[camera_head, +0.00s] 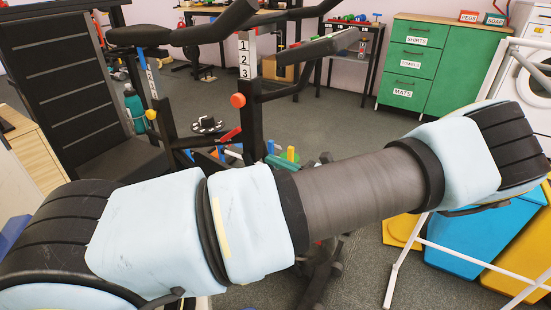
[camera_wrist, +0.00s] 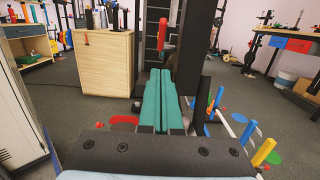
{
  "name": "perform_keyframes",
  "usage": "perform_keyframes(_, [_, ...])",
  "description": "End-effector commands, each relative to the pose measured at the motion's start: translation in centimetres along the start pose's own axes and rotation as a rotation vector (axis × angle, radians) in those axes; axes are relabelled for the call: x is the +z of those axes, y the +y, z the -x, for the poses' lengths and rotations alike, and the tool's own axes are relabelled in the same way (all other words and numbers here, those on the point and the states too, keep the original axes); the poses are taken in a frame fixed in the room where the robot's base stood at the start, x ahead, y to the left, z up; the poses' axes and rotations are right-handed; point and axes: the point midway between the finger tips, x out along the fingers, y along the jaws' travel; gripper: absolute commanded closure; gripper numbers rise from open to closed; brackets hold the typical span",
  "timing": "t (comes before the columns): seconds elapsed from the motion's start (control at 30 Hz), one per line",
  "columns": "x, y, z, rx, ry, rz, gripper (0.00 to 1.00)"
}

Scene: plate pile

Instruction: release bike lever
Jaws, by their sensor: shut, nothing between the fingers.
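The exercise bike (camera_head: 245,110) stands behind my arm in the head view, with a dark frame, a numbered post and orange knobs. A red lever (camera_head: 230,134) sticks out to the left of the bike's upright. In the wrist view the red lever (camera_wrist: 163,38) shows against the dark frame, just beyond and slightly above my fingertips. My gripper (camera_wrist: 160,73) has long green fingers lying together, shut with nothing between them. A gap between fingertips and lever seems visible; its depth is hard to judge. My gripper does not show in the head view.
A wooden cabinet (camera_wrist: 104,62) stands close on the left in the wrist view. Coloured pegs (camera_wrist: 250,135) stand near the floor at right.

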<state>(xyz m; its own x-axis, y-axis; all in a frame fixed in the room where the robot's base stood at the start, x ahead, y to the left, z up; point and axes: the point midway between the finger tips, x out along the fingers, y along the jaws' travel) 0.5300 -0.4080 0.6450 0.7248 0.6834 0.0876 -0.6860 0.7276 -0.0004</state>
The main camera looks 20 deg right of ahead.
Motion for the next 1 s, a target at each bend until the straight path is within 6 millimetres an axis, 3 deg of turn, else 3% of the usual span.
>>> perform_keyframes(0.33, [0.1,0.1,-7.3,0.003,-0.002,-0.002,1.0])
perform_keyframes(0.4, [1.1,0.1,-7.9,0.003,0.0,0.001,1.0])
perform_keyframes(0.63, [2.6,0.0,-9.5,0.001,0.001,0.0,1.0])
perform_keyframes(1.0, [2.8,0.0,-9.7,0.001,0.0,0.0,1.0])
